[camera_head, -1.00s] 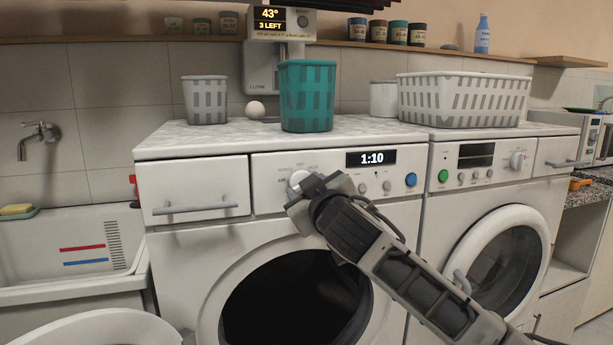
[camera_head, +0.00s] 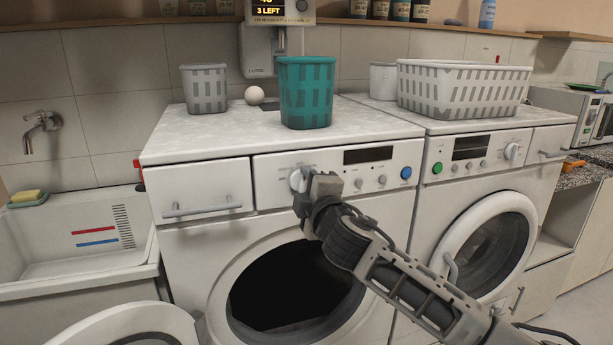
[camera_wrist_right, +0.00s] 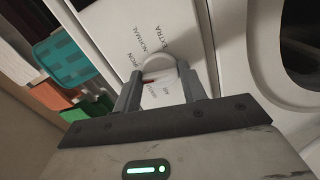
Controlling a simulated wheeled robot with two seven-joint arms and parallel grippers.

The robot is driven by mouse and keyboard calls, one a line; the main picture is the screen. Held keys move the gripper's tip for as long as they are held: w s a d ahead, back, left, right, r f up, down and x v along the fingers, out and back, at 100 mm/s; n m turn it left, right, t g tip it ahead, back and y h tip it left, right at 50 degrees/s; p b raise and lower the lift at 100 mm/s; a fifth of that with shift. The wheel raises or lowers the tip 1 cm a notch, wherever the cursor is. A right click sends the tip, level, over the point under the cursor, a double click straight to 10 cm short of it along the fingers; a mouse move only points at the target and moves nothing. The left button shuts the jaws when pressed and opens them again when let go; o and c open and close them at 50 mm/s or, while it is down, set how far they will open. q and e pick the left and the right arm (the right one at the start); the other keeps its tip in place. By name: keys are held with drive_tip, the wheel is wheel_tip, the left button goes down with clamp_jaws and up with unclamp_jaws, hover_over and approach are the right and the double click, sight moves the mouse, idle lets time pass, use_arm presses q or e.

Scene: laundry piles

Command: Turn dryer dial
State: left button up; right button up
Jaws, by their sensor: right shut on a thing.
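The dryer dial (camera_head: 297,180) is a round white knob on the left of the control panel of the left machine (camera_head: 222,235). My right gripper (camera_head: 304,182) is at the dial, with its fingers closed on the knob's sides. In the right wrist view the dial (camera_wrist_right: 158,64) sits between the two fingertips, and printed words, including NORMAL and EXTRA, surround it. A small red mark shows beside the knob. The gripper partly hides the dial in the head view. The machine's display (camera_head: 368,155) is dark. My left gripper is not in view.
The left machine's door (camera_head: 130,325) stands open at the lower left. A teal basket (camera_head: 306,92) and a grey-white basket (camera_head: 205,88) stand on top. A second machine with a round door (camera_head: 496,250) stands to the right. A sink (camera_head: 85,250) is at the left.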

drive_tip(key=shift+n+p, duration=0.5)
drive_tip(key=shift+n, duration=0.3)
drive_tip(key=o, duration=1)
drive_tip(key=shift+c, duration=0.2)
drive_tip(key=shift+s, duration=0.1)
drive_tip(key=b+v, duration=0.1)
drive_tip(key=v, duration=1.4)
drive_tip(key=shift+s+d, duration=0.2)
drive_tip(key=shift+s, duration=0.1)
